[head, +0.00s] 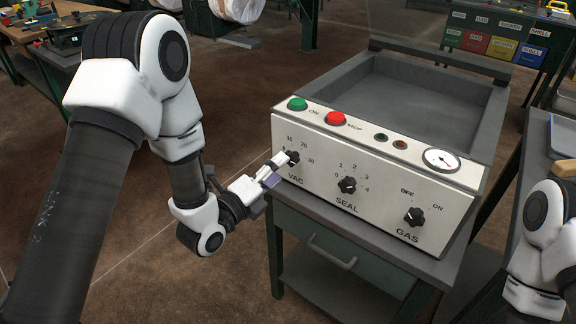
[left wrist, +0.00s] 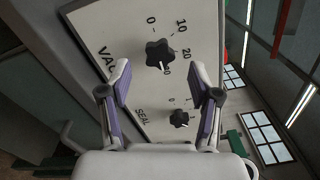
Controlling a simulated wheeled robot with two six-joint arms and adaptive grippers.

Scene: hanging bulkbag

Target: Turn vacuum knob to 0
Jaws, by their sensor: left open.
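The black vacuum knob (head: 292,158), labelled VAC, is on the white front panel (head: 330,215) of the sealing machine. In the left wrist view the same knob (left wrist: 159,53) sits between and just beyond my left fingertips, with a scale from 0 to 30 around it. A pale mark on it appears to face the 30 side. My right gripper is out of view.
The SEAL knob (head: 347,185) and GAS knob (head: 414,217) are to the right on the panel. A green button (head: 297,104), red button (head: 336,118) and gauge (head: 441,160) are above. The machine stands on a dark cabinet (head: 330,250). Coloured bins (head: 475,42) are behind.

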